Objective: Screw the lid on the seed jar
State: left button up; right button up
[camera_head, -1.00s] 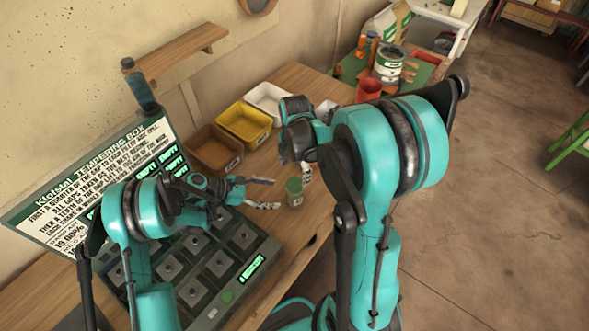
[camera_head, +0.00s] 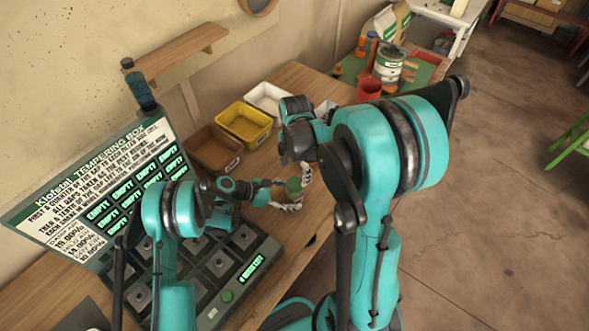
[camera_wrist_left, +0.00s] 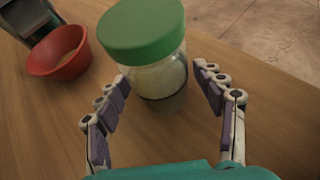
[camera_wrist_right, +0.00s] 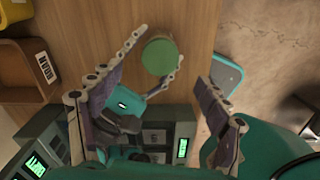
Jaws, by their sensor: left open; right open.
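The seed jar (camera_wrist_left: 160,78) is clear with pale contents and stands upright on the wooden table. Its green lid (camera_wrist_left: 140,30) sits on top; I cannot tell how tight it is. The lid also shows in the head view (camera_head: 293,185) and from above in the right wrist view (camera_wrist_right: 159,56). My left gripper (camera_wrist_left: 163,85) is open, with its fingers on both sides of the jar, low down; contact is not clear. My right gripper (camera_wrist_right: 170,62) is open above the jar, with the lid between and beyond its fingers. In the head view my right arm hides part of that gripper.
The tempering box (camera_head: 208,285) with its sign stands left of the jar. A brown bin (camera_head: 216,150), a yellow bin (camera_head: 244,124) and a white bin (camera_head: 268,99) line the wall. A red bowl (camera_wrist_left: 58,53) stands near the jar. Bare table lies around the jar.

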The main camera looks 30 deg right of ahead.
aim_at(295, 184)
pick_arm(q)
jog(key=c, duration=0.9)
jog(key=shift+o, duration=0.2)
pick_arm(e)
jog(key=shift+f, duration=0.15)
jog(key=shift+f, duration=2.9)
